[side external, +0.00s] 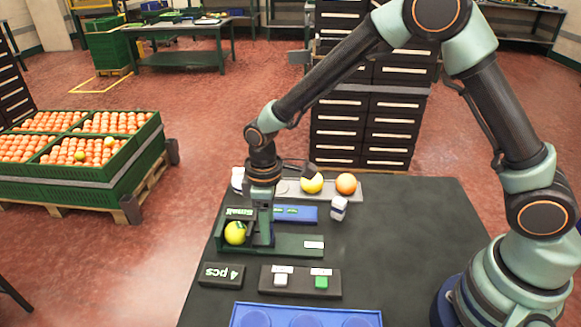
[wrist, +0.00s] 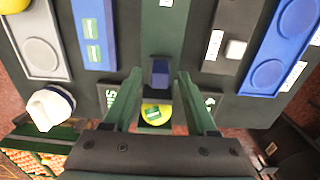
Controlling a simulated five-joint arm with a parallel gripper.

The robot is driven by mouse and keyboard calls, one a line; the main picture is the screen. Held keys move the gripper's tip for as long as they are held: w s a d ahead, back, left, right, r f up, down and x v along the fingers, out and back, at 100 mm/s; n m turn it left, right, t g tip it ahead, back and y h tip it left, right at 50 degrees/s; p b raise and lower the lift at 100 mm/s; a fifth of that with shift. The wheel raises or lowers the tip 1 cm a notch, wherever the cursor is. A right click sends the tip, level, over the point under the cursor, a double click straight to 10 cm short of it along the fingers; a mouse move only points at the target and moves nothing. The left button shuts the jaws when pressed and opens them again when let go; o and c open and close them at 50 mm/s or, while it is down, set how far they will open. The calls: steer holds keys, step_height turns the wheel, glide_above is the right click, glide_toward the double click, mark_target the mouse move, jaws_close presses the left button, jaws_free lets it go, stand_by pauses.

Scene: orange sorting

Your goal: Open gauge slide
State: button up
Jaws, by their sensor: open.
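The dark green gauge (side external: 290,247) lies on the black table, with a white label near its right end. A yellow fruit (side external: 235,233) sits at its left end; in the wrist view this fruit (wrist: 157,112) carries a green and white label. A dark blue block (wrist: 160,70), apparently the slide's handle, stands on the gauge beside the fruit. My gripper (side external: 263,222) is down over the gauge. In the wrist view my gripper (wrist: 160,76) is open, with one finger on each side of the blue block and gaps visible. My gripper hides part of the gauge in the side view.
Behind the gauge lie a blue tray (side external: 297,214) and a grey tray (side external: 290,187) with a yellow and an orange fruit. A small white object (side external: 339,207) stands nearby. In front are a "4 pcs" sign (side external: 221,275), a button panel (side external: 300,283) and a blue recessed tray (side external: 305,310).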

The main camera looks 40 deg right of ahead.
steer(key=shift+f, duration=0.7)
jaws_close()
stand_by(1.0)
